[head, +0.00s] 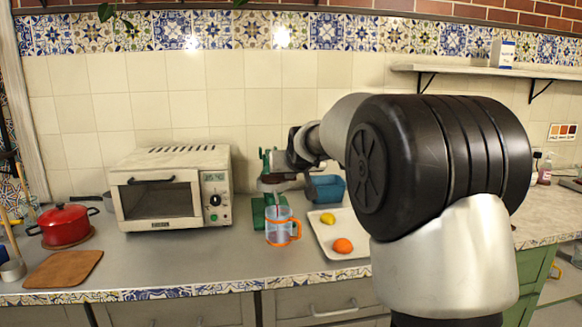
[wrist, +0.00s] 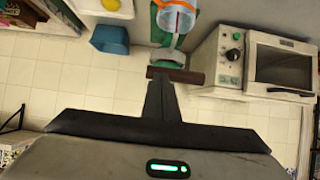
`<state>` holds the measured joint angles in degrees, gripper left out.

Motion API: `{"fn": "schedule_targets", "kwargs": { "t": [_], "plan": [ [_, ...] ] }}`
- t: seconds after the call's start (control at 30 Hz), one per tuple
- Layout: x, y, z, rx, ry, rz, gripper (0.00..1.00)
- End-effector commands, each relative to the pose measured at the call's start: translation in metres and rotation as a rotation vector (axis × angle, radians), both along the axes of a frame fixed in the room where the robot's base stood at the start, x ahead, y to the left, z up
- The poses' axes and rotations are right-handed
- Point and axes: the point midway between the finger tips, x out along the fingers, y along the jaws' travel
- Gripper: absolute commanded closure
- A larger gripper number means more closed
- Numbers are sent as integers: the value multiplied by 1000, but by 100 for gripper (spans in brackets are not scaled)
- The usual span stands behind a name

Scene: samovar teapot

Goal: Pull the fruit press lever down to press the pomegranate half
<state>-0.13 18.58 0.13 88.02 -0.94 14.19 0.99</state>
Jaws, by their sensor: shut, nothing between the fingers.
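The green fruit press (head: 258,212) stands on the counter right of the toaster oven, partly hidden by my arm. In the wrist view, which is upside down, its green body (wrist: 181,42) and grey upper part show beyond my fingers. A brown bar (wrist: 190,76), seemingly the lever handle, lies across my fingertips; I cannot tell whether they touch. My gripper (wrist: 160,82) is shut with nothing between its fingers. A clear cup with an orange rim and handle (head: 281,230) stands at the front of the press. I cannot make out the pomegranate half.
The toaster oven (head: 172,188) stands close left of the press. A white tray (head: 326,236) with a lemon (head: 327,218) and an orange (head: 342,246) lies to the right, before a blue container (head: 327,189). A red pot (head: 66,227) and wooden board (head: 63,269) are at far left.

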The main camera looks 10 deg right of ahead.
Motion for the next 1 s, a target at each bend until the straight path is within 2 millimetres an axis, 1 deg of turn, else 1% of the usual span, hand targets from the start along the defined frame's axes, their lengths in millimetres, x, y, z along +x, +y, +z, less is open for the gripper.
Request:
{"fn": "schedule_targets", "kwargs": {
  "t": [0.03,0.2,0.47,0.73,0.87,0.97,1.0],
  "plan": [
    [2,0,-10,0,6,0,100],
    [6,0,-18,0,8,0,100],
    [7,0,-24,0,15,0,100],
    [6,0,-26,0,19,0,100],
    [6,0,-19,0,17,0,100],
    [5,0,-3,0,12,0,100],
    [5,0,7,0,9,0,100]
  ]
}}
